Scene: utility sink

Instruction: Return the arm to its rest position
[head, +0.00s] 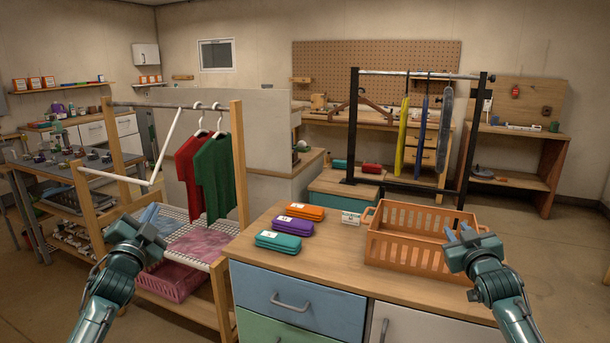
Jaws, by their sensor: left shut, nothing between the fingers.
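My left gripper (150,216) is in the lower left of the head view, shut and empty. It appears in front of the wooden rack's lower shelf, apart from the hanging clothes. My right gripper (460,233) is at the lower right, in front of the orange basket's right side. Its fingers overlap the basket in the picture, and I cannot tell whether they are open or shut. No object shows in its fingers.
A wooden rack (238,165) holds a red shirt (188,168) and a green shirt (218,170) on hangers. Orange, purple and teal cases stand on the counter (335,262) beside the orange basket (400,258). A black-framed rack (352,130) stands behind.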

